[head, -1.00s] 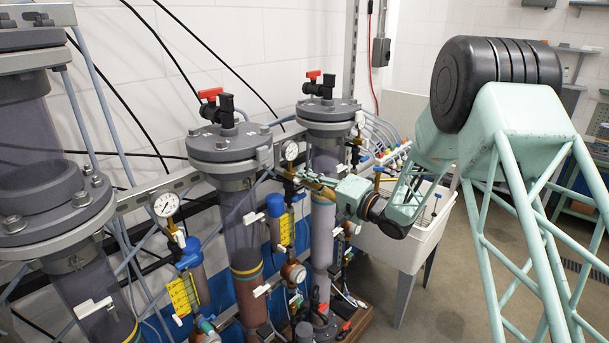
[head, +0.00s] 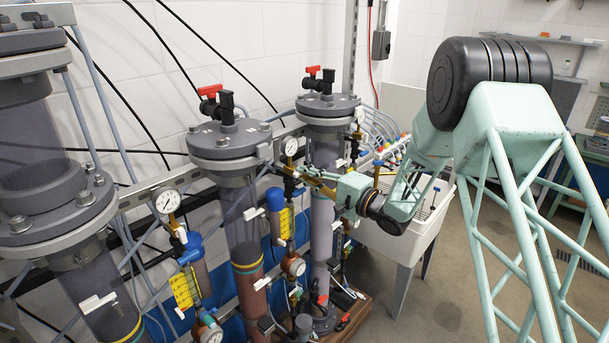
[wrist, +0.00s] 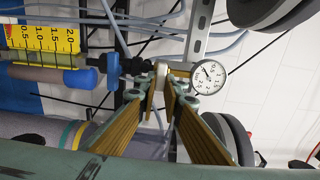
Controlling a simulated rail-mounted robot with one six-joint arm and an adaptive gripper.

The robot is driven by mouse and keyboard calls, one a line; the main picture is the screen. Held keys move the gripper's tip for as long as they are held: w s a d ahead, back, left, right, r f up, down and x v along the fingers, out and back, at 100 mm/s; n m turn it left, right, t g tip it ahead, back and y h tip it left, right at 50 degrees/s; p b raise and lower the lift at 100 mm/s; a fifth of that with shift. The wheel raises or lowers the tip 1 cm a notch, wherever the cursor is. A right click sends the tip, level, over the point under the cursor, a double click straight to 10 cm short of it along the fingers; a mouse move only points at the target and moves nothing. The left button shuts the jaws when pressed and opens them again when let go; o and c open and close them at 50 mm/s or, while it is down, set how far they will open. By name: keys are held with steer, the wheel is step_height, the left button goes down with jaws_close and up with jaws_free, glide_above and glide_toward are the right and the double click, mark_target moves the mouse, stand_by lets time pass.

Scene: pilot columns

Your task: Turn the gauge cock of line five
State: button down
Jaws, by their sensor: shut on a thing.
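The gauge cock (wrist: 161,72) is a small fitting between a black valve body (wrist: 130,68) and a round white dial gauge (wrist: 208,77) in the wrist view. My gripper (wrist: 164,86) has its brass-coloured fingers shut on the cock, whose handle is mostly hidden between the fingertips. In the head view, my gripper (head: 302,177) reaches in from the right, just below the gauge (head: 290,146) between the middle and far columns. The line number is not readable.
A yellow scale (wrist: 43,37) and a blue cap (wrist: 88,77) lie beside the valve. The middle column (head: 240,215) and far column (head: 323,210) stand close to my gripper. Another gauge (head: 168,201) is at left. A white sink (head: 405,235) stands behind my arm.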

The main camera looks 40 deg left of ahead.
steer(key=c, duration=2.7)
jaws_free()
steer(key=shift+c, duration=0.2)
steer(key=shift+d, duration=0.15)
steer(key=d, duration=1.1)
steer(key=shift+s+d, duration=0.35)
